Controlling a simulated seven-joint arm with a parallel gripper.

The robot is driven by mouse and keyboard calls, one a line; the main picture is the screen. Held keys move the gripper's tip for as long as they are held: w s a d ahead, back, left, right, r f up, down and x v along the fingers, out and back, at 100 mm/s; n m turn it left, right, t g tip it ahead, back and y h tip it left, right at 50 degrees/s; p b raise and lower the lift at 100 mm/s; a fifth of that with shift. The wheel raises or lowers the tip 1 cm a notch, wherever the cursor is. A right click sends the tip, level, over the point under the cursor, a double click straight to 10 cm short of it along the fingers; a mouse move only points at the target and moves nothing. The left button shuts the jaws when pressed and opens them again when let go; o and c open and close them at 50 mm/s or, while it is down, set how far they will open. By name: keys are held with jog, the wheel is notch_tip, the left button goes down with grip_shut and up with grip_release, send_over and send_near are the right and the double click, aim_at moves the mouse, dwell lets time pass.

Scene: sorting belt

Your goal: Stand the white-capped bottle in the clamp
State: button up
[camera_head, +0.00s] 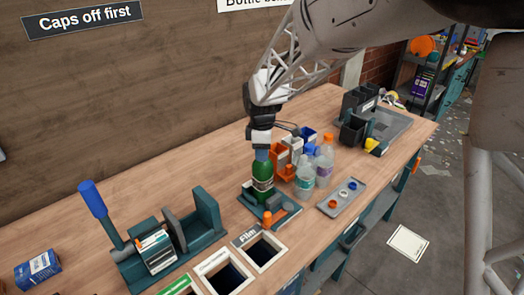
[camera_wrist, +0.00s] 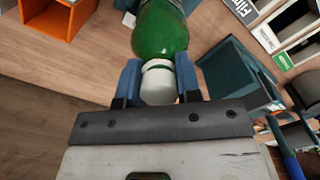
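The green bottle (camera_head: 263,180) stands upright at the small teal clamp (camera_head: 286,212), which has an orange knob (camera_head: 267,219). I cannot tell whether the bottle's base rests on the clamp or hangs just above it. The wrist view shows the green bottle (camera_wrist: 160,32) and its white cap (camera_wrist: 158,84). My gripper (camera_wrist: 159,78) has a blue finger on each side of the cap and neck, close against them, and looks shut on the bottle. In the head view, my gripper (camera_head: 262,153) is directly above the bottle and hides its cap.
Clear bottles with blue (camera_head: 306,176) and orange (camera_head: 325,164) caps stand close on the right, by a cap tray (camera_head: 332,208). Orange and white bins are behind. A teal device with a blue lever (camera_head: 93,199) stands left. Framed openings (camera_head: 226,276) lie in front.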

jog(key=o, duration=0.5)
jog(key=shift+r, duration=3.9)
